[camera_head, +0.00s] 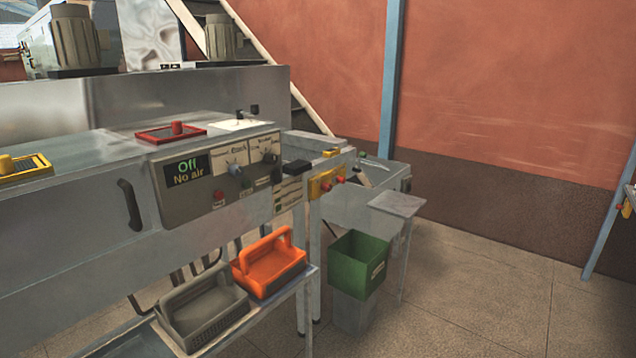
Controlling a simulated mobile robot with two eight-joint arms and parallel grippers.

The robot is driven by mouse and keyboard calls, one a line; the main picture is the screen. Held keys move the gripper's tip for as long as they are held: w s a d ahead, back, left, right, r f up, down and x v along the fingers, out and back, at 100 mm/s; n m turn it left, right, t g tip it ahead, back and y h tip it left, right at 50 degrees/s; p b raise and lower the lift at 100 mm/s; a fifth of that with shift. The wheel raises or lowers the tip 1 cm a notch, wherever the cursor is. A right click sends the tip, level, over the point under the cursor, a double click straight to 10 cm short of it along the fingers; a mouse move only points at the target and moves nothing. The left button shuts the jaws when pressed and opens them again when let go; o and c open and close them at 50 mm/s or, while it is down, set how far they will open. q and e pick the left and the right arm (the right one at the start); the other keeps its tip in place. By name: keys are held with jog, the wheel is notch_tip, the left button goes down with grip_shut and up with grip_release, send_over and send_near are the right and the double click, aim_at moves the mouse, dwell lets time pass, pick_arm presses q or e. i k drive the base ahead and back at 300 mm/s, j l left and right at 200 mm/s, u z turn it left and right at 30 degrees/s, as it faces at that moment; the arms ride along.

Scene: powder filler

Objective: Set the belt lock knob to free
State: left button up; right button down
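A beige control panel (205,207) is on the machine's front, left of centre. Its display (188,170) reads "Off" and "No air". A grey knob (234,169) and a black knob (269,158) sit on pale label plates to the right of the display. A smaller dark knob (276,175) and a red button (218,194) are lower on the panel. The labels are too small to tell which knob is the belt lock or how it is set. Neither of my grippers is in view.
An orange basket (270,268) and a grey basket (203,309) stand on a low shelf below the panel. A green bin (358,264) is right of them. A yellow box with red buttons (327,182) is right of the panel. Floor at the right is clear.

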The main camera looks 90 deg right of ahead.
aim_at(337, 178)
jog(key=z, duration=3.1)
jog(key=i+l+u, duration=0.1)
jog(key=u, duration=0.4)
jog(key=i+l+u, duration=0.15)
jog(key=u, duration=0.3)
jog(key=i+l+u, duration=0.15)
jog(key=l, duration=0.15)
jog(key=i+l+u, duration=0.2)
jog(key=l, duration=0.15)
jog(key=l+u, duration=0.15)
jog(key=l, duration=0.2)
jog(key=i+l+u, duration=0.1)
jog(key=l, duration=0.25)
jog(key=i+l+u, duration=0.1)
jog(key=l, duration=0.25)
jog(key=i+l, duration=0.1)
jog(key=l, duration=0.25)
jog(key=i+l, duration=0.1)
jog(key=l, duration=0.4)
jog(key=i+l+u, duration=0.1)
jog(key=l, duration=0.45)
jog(key=i+l, duration=0.15)
jog(key=l, duration=0.4)
jog(key=i+l, duration=0.1)
jog(key=l, duration=0.4)
jog(key=u, duration=0.05)
